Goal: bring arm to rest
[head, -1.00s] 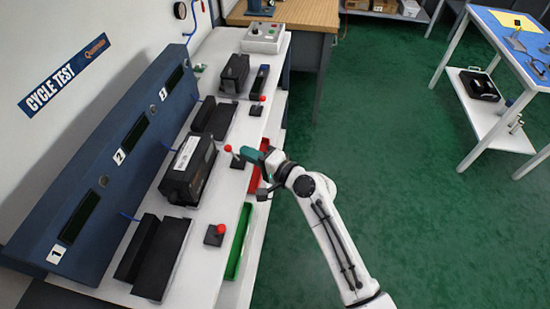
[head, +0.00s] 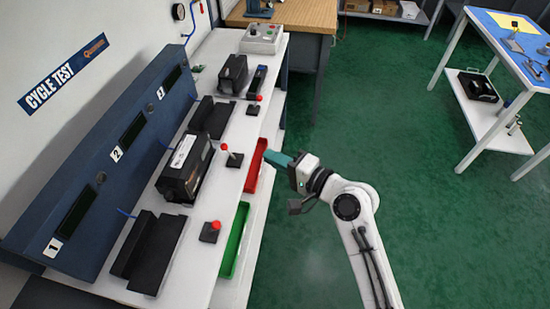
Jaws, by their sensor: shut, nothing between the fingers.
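My gripper (head: 272,156) is at the end of my white arm, with teal fingers pointing left. It is shut and empty, over the red bin on the bench's right side. It is apart from the lever with the red knob (head: 224,147) at the middle station, which leans to the upper left. A black positioner (head: 186,168) with a white label sits in the middle station, to the left of that lever.
The white bench (head: 195,258) runs along the blue panel (head: 75,212). Station 1's black cradle (head: 160,255) is empty, with a red-knobbed lever (head: 210,231) beside it. A red bin (head: 256,163) and green bin (head: 234,240) hang at the bench edge.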

